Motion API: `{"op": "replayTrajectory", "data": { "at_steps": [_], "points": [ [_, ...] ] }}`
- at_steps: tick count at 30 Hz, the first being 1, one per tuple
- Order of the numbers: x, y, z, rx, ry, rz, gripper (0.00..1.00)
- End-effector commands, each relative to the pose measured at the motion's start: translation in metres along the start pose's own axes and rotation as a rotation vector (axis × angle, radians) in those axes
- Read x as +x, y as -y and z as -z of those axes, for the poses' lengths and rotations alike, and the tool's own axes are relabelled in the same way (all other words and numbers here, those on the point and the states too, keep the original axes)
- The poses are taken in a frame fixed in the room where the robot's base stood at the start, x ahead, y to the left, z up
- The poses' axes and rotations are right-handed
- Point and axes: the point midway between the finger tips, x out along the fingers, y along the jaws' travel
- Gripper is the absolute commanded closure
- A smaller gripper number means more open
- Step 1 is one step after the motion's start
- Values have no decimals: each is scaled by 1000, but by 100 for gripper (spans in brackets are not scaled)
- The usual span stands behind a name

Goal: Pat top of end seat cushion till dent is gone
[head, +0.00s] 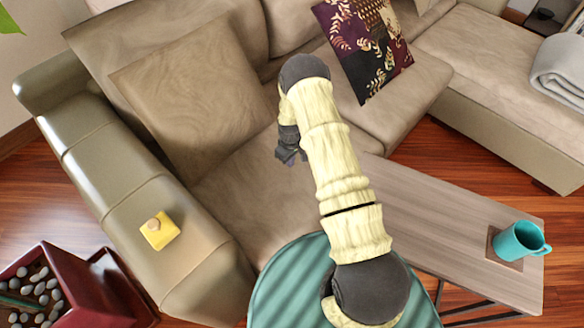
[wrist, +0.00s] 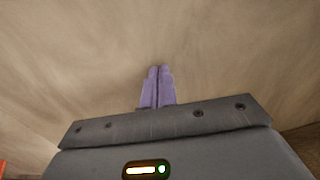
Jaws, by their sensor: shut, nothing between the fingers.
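The end seat cushion (head: 240,195) is a beige fabric cushion at the left end of the sofa, between the armrest and my arm. Part of it is hidden by my arm and the loose back pillow. My gripper (head: 290,157) is over the back part of this cushion, pointing down. In the wrist view its purple fingers (wrist: 158,72) are together with nothing between them. Plain beige fabric (wrist: 70,60) fills the view beyond them. I cannot tell whether the fingertips touch it. No clear dent shows.
A large beige pillow (head: 195,95) leans behind the cushion. A patterned pillow (head: 365,45) is to the right. A yellow object (head: 160,230) sits on the armrest (head: 120,180). A wooden table (head: 430,215) with a teal mug (head: 518,241) stands at right.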

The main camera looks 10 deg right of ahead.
Motion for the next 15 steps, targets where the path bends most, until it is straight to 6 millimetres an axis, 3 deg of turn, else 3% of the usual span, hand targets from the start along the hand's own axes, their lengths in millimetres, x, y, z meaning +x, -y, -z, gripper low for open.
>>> {"op": "replayTrajectory", "data": {
  "at_steps": [1,6,15],
  "points": [
    [9,1,-1,0,3,3,100],
    [20,2,-1,-1,3,3,100],
    [-11,2,-1,-2,3,3,100]
  ]
}}
